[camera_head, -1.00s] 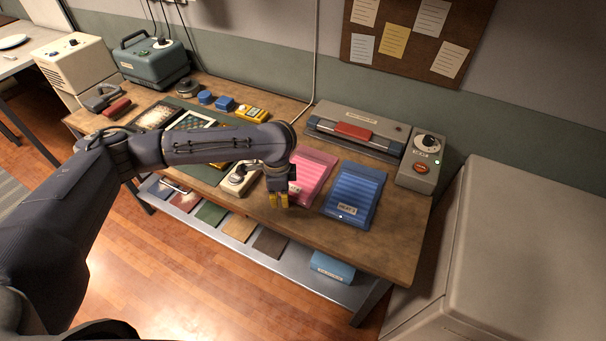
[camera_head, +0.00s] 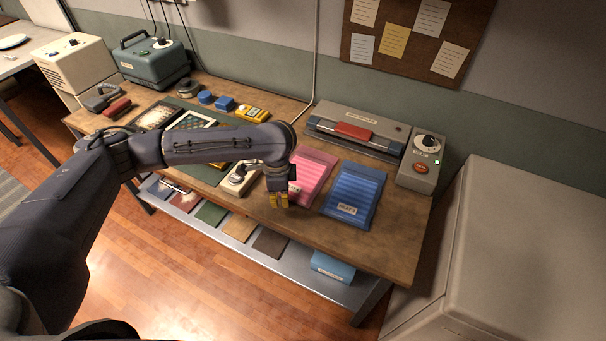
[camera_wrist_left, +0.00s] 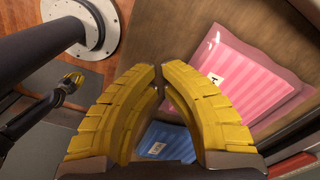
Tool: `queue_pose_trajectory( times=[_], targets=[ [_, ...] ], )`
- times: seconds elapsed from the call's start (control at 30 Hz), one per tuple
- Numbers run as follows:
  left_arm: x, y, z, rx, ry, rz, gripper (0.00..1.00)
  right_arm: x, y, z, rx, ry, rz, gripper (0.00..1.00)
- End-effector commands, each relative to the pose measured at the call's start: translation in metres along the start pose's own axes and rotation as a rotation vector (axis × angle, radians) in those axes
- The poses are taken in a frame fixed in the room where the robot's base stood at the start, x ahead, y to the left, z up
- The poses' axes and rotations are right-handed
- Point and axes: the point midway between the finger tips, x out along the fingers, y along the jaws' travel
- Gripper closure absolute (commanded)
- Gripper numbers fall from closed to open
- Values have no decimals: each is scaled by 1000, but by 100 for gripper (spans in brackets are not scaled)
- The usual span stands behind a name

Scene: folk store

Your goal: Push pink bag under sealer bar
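The pink bag (camera_head: 314,172) lies flat on the wooden bench in front of the sealer (camera_head: 358,116), apart from it. The sealer's bar has a red grip (camera_head: 353,131). My right gripper (camera_wrist_left: 72,79) shows small at the left of the wrist view, too small to read.
A blue bag (camera_head: 355,190) lies just right of the pink one. A control box with a dial (camera_head: 420,160) stands right of the sealer. A white-based tool (camera_head: 240,178) sits left of my gripper. The bench's front edge is close below the gripper.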

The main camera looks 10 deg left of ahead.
Motion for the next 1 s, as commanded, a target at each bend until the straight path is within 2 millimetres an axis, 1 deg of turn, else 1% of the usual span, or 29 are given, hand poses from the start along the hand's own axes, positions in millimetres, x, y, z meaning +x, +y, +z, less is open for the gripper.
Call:
queue_pose_trajectory(
  times=[1.0],
  targets=[
    [14, 0, 0, 0, 0, 0, 100, 0, 2, 1, -1, -1, 2, 100]
  ],
)
